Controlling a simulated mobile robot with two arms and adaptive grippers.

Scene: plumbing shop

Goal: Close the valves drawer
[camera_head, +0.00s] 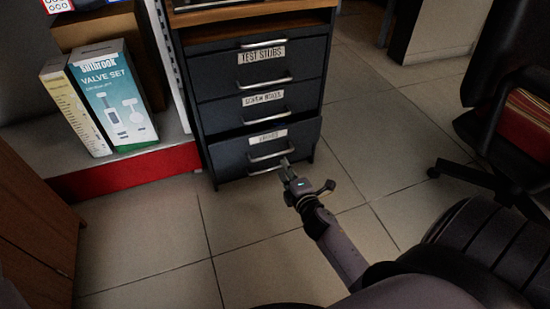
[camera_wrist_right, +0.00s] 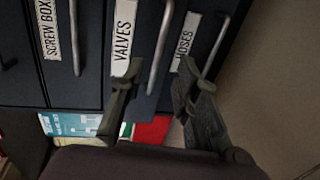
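The valves drawer (camera_head: 238,158) is a dark front with a white label and a metal bar handle (camera_head: 271,155), low in the dark cabinet in the head view. It stands a little forward of the fronts above it. In the right wrist view its "VALVES" label (camera_wrist_right: 123,35) and handle (camera_wrist_right: 160,48) show close up. My right gripper (camera_head: 287,167) is at the right end of this handle in the head view. In the wrist view its fingers (camera_wrist_right: 158,68) are apart, with the handle seen between them; contact cannot be told. My left gripper is not in view.
Screw-box (camera_head: 262,98) and test-stubs (camera_head: 261,56) drawers are above; the hoses drawer (camera_wrist_right: 184,45) is below. A valve-set box (camera_head: 112,95) stands on a shelf with a red edge (camera_head: 125,172) at left. An office chair (camera_head: 490,120) is at right. Tiled floor (camera_head: 180,235) is clear in front.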

